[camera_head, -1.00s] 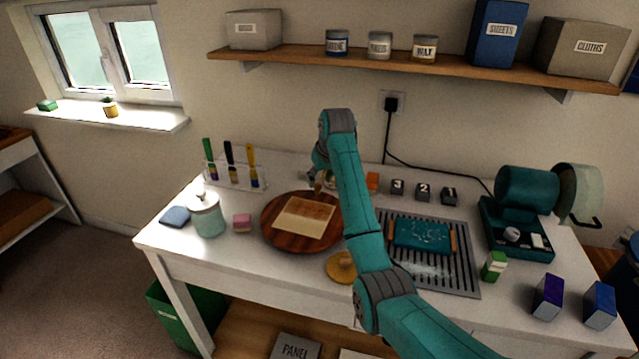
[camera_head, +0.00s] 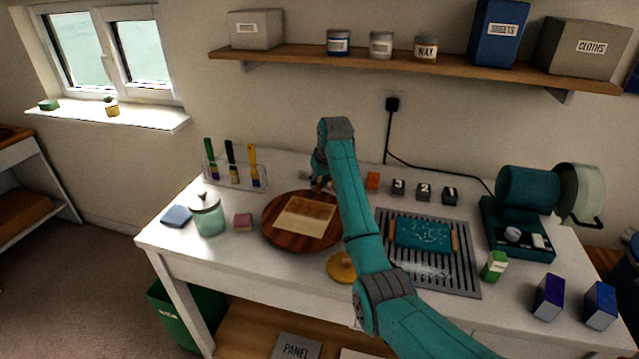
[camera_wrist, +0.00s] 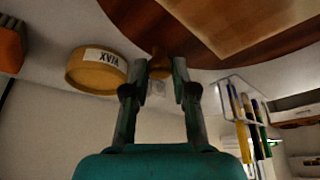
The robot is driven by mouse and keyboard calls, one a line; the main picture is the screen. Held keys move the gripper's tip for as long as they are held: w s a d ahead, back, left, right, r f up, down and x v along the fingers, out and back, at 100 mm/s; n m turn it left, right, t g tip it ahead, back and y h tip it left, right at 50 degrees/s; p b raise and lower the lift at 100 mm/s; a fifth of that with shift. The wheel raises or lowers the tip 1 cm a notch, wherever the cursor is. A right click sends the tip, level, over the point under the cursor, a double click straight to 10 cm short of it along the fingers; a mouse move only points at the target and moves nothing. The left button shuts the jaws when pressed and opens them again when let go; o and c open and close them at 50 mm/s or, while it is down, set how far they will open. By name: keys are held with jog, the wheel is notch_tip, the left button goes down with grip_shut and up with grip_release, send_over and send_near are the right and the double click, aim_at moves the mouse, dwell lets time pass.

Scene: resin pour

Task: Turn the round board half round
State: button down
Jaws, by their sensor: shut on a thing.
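The round board (camera_head: 272,224) is dark reddish wood and lies flat on the left half of the white table. A pale, square, tan panel (camera_head: 305,216) lies on it. In the wrist view the board's rim (camera_wrist: 130,15) fills the top edge. A small brown knob (camera_wrist: 159,66) stands at that rim. My gripper (camera_wrist: 160,82) is shut on this knob, with one finger on each side. In the head view my gripper (camera_head: 322,183) is at the board's far right edge, partly hidden by my arm, and the knob is hard to make out.
A yellow WAX tin (camera_wrist: 97,72) stands close beside my gripper in the wrist view. A slotted tray (camera_head: 463,270) is to the right.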

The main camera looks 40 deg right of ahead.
jog(key=shift+w+a+n, duration=0.2)
jog(key=shift+w+n, duration=0.1)
jog(key=shift+n, duration=0.1)
jog(key=c, duration=1)
grip_release()
jog(key=shift+o, duration=0.2)
jog(key=v, duration=1.2)
jog(key=shift+w+d, duration=0.1)
